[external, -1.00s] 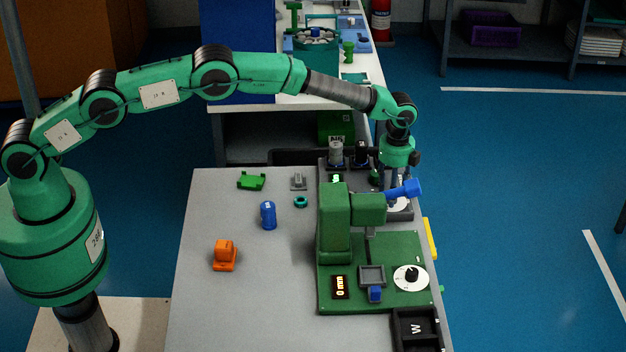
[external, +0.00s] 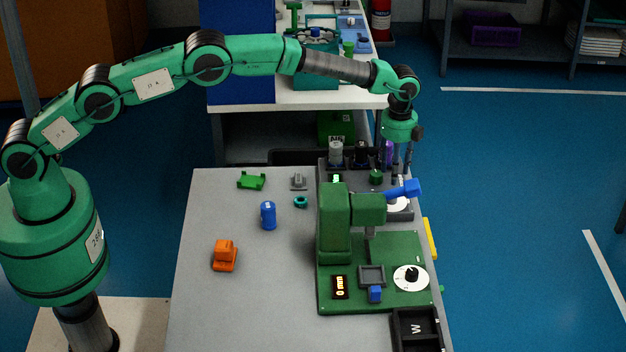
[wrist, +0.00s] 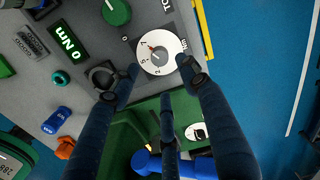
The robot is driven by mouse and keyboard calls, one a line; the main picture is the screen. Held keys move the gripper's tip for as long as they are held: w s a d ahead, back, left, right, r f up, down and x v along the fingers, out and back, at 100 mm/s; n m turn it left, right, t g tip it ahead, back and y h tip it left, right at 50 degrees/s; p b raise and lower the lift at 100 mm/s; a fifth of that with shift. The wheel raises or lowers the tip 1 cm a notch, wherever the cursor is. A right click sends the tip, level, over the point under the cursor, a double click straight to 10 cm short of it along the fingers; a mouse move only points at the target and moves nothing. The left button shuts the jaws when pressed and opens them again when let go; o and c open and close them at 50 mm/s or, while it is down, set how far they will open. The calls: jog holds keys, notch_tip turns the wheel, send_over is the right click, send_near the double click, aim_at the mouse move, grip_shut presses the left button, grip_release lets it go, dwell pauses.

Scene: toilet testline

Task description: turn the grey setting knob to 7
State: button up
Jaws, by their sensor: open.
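The grey setting knob (wrist: 158,54) sits in the middle of a white dial (wrist: 172,66) on a grey tester. In the external view the dial (external: 398,205) is partly hidden behind the green press's blue handle. My gripper (external: 401,177) hangs above the dial, pointing down. In the wrist view its fingers (wrist: 158,72) are spread and empty, with tips on either side of the dial's lower part. They appear apart from the knob.
The green press (external: 333,225) and its blue handle (external: 403,190) stand close beside my fingers. A second white dial with a black knob (external: 411,274) is on the press base. A green knob (wrist: 116,11) and a "0 Nm" display (wrist: 68,42) are on the tester.

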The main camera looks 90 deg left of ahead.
jog(key=shift+r, duration=1.75)
jog(key=shift+r, duration=0.1)
jog(key=s+d+r+n+t, duration=0.15)
jog(key=s+r, duration=0.25)
jog(key=r, duration=0.6)
jog(key=s+d+r+n, duration=0.1)
jog(key=s+d+r, duration=0.25)
jog(key=r, duration=0.65)
jog(key=s+d+r+n+t, duration=0.1)
jog(key=s+d+r+n, duration=0.15)
jog(key=s+r, duration=0.55)
jog(key=s+d+r+n, duration=0.1)
jog(key=s+d+r, duration=0.2)
jog(key=s+r, duration=0.55)
jog(key=s+d+r+n+t, duration=0.1)
jog(key=s+d+n, duration=0.1)
jog(key=s, duration=1)
jog(key=s+d+r+n+t, duration=0.1)
jog(key=s+d+r+n, duration=0.1)
jog(key=s, duration=1)
jog(key=s+d+f+n, duration=0.1)
jog(key=s+f, duration=0.3)
jog(key=s, duration=0.7)
jog(key=s+d+f+n+t, duration=0.1)
jog(key=s+f+n, duration=0.2)
jog(key=s, duration=0.7)
jog(key=shift+s+f+b, duration=0.3)
jog(key=shift+s+f, duration=0.05)
jog(key=shift+f, duration=0.35)
